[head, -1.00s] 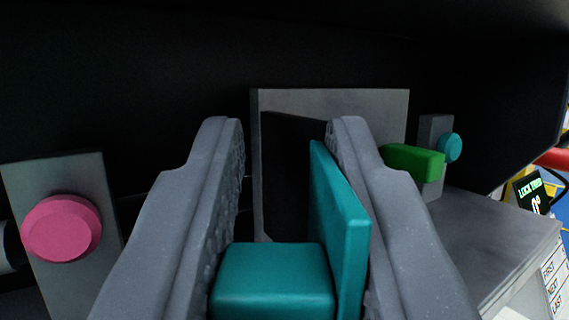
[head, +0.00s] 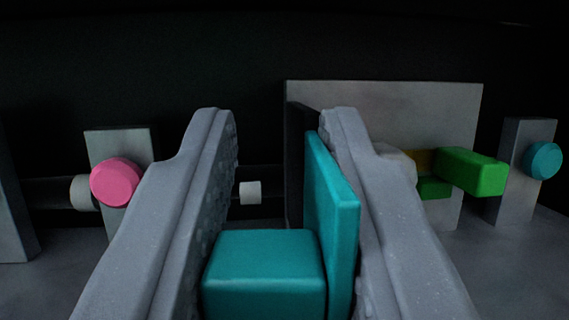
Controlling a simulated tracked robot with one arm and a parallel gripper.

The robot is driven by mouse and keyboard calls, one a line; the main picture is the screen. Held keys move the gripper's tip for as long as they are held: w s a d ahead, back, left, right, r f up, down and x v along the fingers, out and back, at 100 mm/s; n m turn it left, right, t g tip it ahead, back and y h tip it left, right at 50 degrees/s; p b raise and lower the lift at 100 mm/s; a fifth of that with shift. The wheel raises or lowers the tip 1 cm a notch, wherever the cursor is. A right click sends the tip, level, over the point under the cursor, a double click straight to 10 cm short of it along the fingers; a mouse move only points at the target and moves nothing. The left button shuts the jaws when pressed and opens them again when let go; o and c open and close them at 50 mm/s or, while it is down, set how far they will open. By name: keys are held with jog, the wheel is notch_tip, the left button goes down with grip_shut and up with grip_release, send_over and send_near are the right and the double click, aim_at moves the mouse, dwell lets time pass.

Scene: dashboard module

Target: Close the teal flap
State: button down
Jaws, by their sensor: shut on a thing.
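The teal flap (head: 334,220) is an upright thin plate with a teal block-shaped handle (head: 265,272) on its left side, in the lower middle of the head view. My gripper (head: 280,130) has its fingers on both sides of the flap and handle and is shut on them. The flap stands edge-on to the camera. A dark thin panel (head: 297,165) shows just beyond it, in front of the grey upright panel (head: 400,105). The flap's hinge is hidden.
A pink round knob (head: 117,182) on a grey plate is at left. A dark wall closes the back.

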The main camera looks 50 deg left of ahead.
jog(key=n+g+y, duration=0.1)
jog(key=n+g+y+p, duration=0.1)
jog(key=g, duration=0.1)
jog(key=shift+w+d+g, duration=0.15)
jog(key=shift+d+g, duration=0.05)
jog(key=shift+g, duration=0.1)
jog(key=shift+w+d+f+n+g+y, duration=0.1)
jog(key=shift+n+g+y, duration=0.45)
jog(key=shift+g, duration=0.25)
jog(key=shift+w+f+n+g+y, duration=0.1)
jog(key=shift+n+g+y, duration=0.4)
jog(key=shift+g, duration=0.3)
jog(key=shift+d+n+g+y, duration=0.15)
jog(key=shift+n+g+y, duration=0.3)
jog(key=shift+g, duration=0.65)
jog(key=c, duration=2.2)
grip_release()
jog(key=shift+w+n+g+b, duration=0.25)
jog(key=shift+n+g+b, duration=0.6)
jog(key=shift+g, duration=0.45)
jog(key=c, duration=2.2)
grip_release()
jog(key=shift+w+d+n+g+y+b, duration=0.15)
jog(key=shift+n+g+y+b, duration=0.2)
jog(key=shift+g, duration=0.45)
jog(key=shift+r, duration=0.1)
jog(key=c, duration=1.3)
grip_release()
jog(key=shift+d+r, duration=0.1)
